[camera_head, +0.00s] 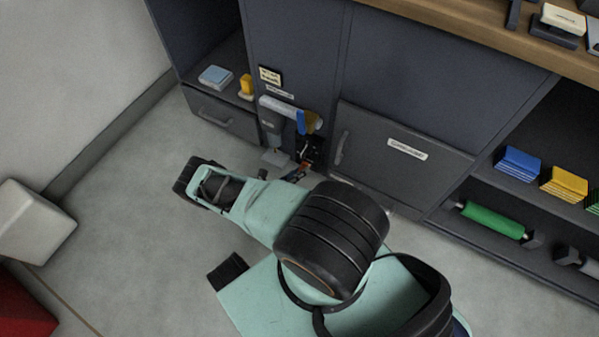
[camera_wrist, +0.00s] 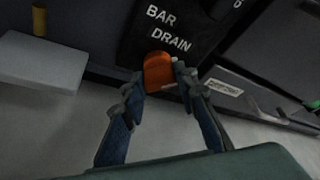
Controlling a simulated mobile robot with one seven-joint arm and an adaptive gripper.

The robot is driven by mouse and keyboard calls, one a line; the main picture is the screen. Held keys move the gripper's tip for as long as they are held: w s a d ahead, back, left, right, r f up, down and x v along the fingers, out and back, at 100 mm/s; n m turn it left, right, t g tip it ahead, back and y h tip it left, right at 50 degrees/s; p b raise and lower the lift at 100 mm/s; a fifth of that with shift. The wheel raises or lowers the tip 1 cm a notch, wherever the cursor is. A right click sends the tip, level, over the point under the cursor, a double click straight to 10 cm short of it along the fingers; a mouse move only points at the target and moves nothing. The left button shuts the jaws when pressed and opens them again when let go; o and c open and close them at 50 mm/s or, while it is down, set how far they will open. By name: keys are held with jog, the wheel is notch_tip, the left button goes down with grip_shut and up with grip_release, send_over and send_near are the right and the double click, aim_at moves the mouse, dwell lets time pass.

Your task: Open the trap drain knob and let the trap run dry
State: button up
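The orange drain knob (camera_wrist: 158,72) sits on a black panel (camera_wrist: 200,28) lettered "BAR DRAIN" in the wrist view. My gripper (camera_wrist: 160,78) has one fingertip against each side of the knob and looks shut on it. In the head view my gripper (camera_head: 297,174) reaches to the foot of the cabinet, and the knob is too small there to tell its turn. Above it is the trap, with a pale horizontal pipe (camera_head: 284,104), a grey vertical body (camera_head: 270,126) and a blue part (camera_head: 301,121). A pale flat tray (camera_wrist: 40,60) lies left of the knob; no flow shows.
A closed drawer (camera_head: 390,150) with a handle stands just right of the trap. An open shelf (camera_head: 214,77) is at left, and a lower shelf with a green roller (camera_head: 492,220) is at right. A white box (camera_head: 32,222) stands far left. The floor between is clear.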

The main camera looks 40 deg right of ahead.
jog(key=c, duration=0.3)
jog(key=shift+c, duration=0.2)
jog(key=shift+r, duration=0.1)
jog(key=shift+s+m+t+y+p, duration=0.15)
jog(key=shift+m+t+y, duration=0.35)
jog(key=shift+m, duration=0.5)
jog(key=shift+m+t+y+p, duration=0.15)
jog(key=shift+m+t+y, duration=0.15)
jog(key=shift+m+t, duration=0.5)
jog(key=o, duration=1.2)
jog(key=shift+c, duration=0.2)
jog(key=shift+r, duration=0.15)
